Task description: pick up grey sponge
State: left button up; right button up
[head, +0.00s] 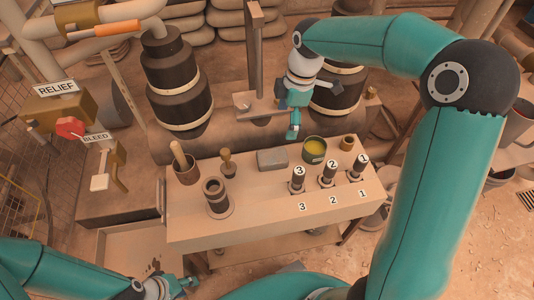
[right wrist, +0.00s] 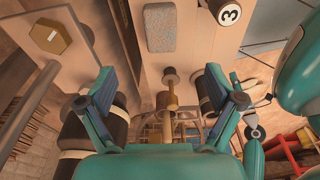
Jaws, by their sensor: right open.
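The grey sponge (head: 272,158) lies flat on the tan table, between a small brass-coloured knobbed tool and the numbered pegs. It shows whole at the top of the right wrist view (right wrist: 161,27). My right gripper (head: 293,132) hangs behind and above the table's back edge, a little right of the sponge in the head view. In the right wrist view its two blue-padded fingers (right wrist: 162,85) are spread apart with nothing gripped, and the sponge is beyond the fingertips. My left gripper (head: 178,283) is low at the bottom left, far from the sponge; its finger opening is unclear.
On the table (head: 240,220) stand a cup with a stick (head: 185,165), a dark cylinder (head: 216,197), the knobbed tool (head: 228,164), a yellow-filled tin (head: 314,150) and pegs (head: 327,173). Dark banded columns (head: 178,80) rise behind. The table's front is clear.

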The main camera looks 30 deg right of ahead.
aim_at(273, 156)
jog(key=f+b, duration=0.1)
jog(key=f, duration=0.2)
jog(key=a+f+b, duration=0.1)
jog(key=f, duration=0.3)
jog(key=w+a+f+b, duration=0.1)
jog(key=f, duration=0.2)
jog(key=shift+a+f, duration=0.15)
jog(key=shift+f, duration=0.2)
jog(key=f+b, duration=0.1)
jog(key=f, duration=0.1)
jog(key=a+f+b, duration=0.1)
jog(key=f, duration=0.1)
jog(key=shift+f, duration=0.5)
jog(key=shift+f, duration=0.25)
jog(key=c, duration=1.1)
jog(key=shift+r, duration=0.1)
notch_tip(273, 156, up, 20)
jog(key=p, duration=0.6)
jog(key=shift+r, duration=0.15)
